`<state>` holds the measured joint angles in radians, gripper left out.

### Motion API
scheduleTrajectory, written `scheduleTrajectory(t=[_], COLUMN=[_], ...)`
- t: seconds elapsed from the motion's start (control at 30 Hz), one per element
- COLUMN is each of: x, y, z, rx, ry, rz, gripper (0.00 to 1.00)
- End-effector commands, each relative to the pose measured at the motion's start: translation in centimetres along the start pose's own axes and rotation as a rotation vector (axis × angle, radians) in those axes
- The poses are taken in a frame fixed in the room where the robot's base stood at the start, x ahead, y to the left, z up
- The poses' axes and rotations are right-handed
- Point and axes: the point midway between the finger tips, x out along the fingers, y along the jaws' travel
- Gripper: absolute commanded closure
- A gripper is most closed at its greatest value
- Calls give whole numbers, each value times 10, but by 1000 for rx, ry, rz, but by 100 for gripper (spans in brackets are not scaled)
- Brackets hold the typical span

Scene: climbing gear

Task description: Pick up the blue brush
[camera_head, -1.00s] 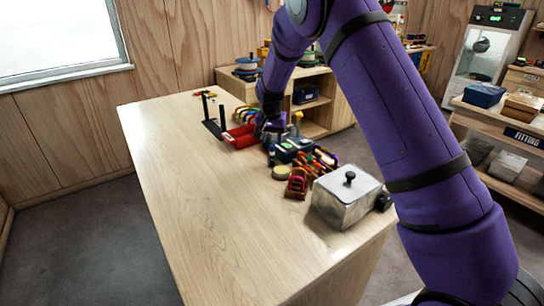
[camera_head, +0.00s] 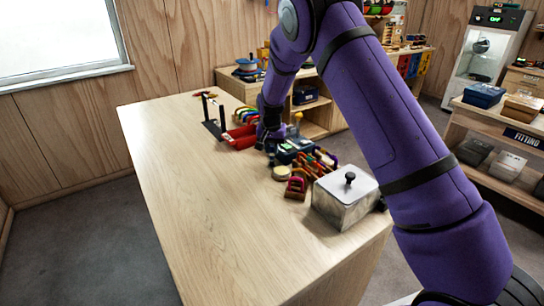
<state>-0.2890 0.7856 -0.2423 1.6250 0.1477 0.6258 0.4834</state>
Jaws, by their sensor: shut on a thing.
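A red tray (camera_head: 241,141) and a black stand with upright posts (camera_head: 222,118) are left of my gripper. The table's left (camera_head: 200,210) is clear.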

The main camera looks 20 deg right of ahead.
Motion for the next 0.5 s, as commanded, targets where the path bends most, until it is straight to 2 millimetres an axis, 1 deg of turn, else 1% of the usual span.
scheduleTrajectory(t=[0.13, 0.23, 0.37, 0.5], x=[-1, -8, -28, -55], y=[0, 0, -1, -1], z=[0, -2, -4, -9], rx=[0, 0, 0, -1], ry=[0, 1, 3, 3], rz=[0, -1, -2, -2], gripper=[100, 100, 100, 100])
